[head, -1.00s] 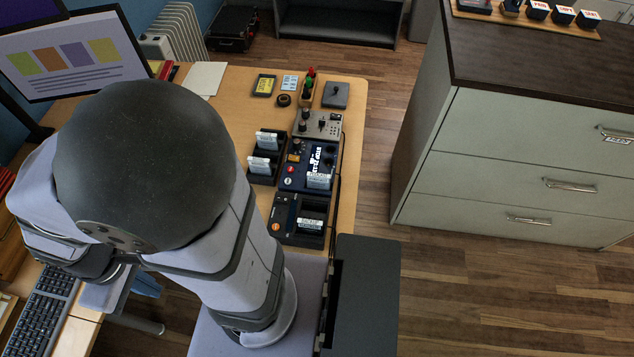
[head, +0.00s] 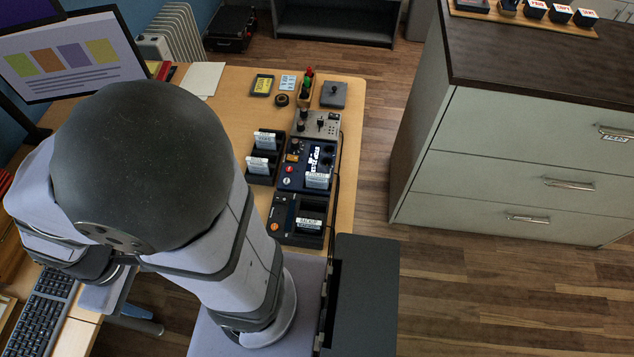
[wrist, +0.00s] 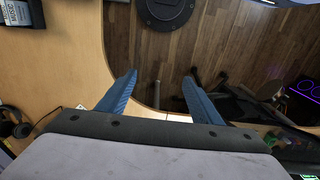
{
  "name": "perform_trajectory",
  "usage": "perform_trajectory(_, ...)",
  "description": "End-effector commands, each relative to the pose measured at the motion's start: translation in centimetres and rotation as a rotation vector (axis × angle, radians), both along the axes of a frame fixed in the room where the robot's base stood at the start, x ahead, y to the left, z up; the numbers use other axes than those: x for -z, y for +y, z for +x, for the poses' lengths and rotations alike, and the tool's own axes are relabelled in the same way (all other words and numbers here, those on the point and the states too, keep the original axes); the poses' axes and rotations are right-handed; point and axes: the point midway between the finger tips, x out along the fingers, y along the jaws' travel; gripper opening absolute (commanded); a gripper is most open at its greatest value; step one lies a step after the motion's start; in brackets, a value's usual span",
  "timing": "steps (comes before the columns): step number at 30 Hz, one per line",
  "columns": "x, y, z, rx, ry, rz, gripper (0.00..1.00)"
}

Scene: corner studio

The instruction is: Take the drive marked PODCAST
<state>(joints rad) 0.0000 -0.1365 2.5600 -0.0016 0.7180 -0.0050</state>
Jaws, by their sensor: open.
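Several small drives with white labels show in the head view. Two stand in a dark rack, a rear drive (head: 265,140) and a front drive (head: 258,166). Another drive (head: 317,180) stands at the front of a blue unit (head: 288,182). A labelled drive (head: 309,223) is at a black device (head: 283,236) and seems to read BACKUP. The other labels are too small to read surely, so I cannot tell which says PODCAST. My gripper (wrist: 159,76) is open, its two blue fingers apart and nothing between them. It is over the desk's edge, away from these drives.
The desk (head: 225,110) also bears a grey box with knobs (head: 318,124), a keyboard (head: 40,305) and a monitor (head: 75,55). Headphones (wrist: 14,126) lie at left in the wrist view. A drawer cabinet (head: 520,145) stands right, across open floor (head: 470,295).

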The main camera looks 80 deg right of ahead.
Motion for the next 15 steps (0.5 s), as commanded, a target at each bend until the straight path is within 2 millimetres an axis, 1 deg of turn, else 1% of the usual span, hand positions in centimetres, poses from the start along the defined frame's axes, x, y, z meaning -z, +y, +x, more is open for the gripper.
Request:
perform_trajectory(5,0.3,-0.3,0.2,0.016,-0.003,0.001,0.59)
perform_trajectory(8,0.9,-1.3,0.6,0.059,-0.012,0.003,0.59)
perform_trajectory(11,2.0,-3.2,1.3,0.137,-0.031,0.006,0.59)
perform_trajectory(14,3.4,-6.1,1.9,0.246,-0.058,0.007,0.59)
perform_trajectory(15,4.0,-7.6,2.1,0.297,-0.071,0.005,0.59)
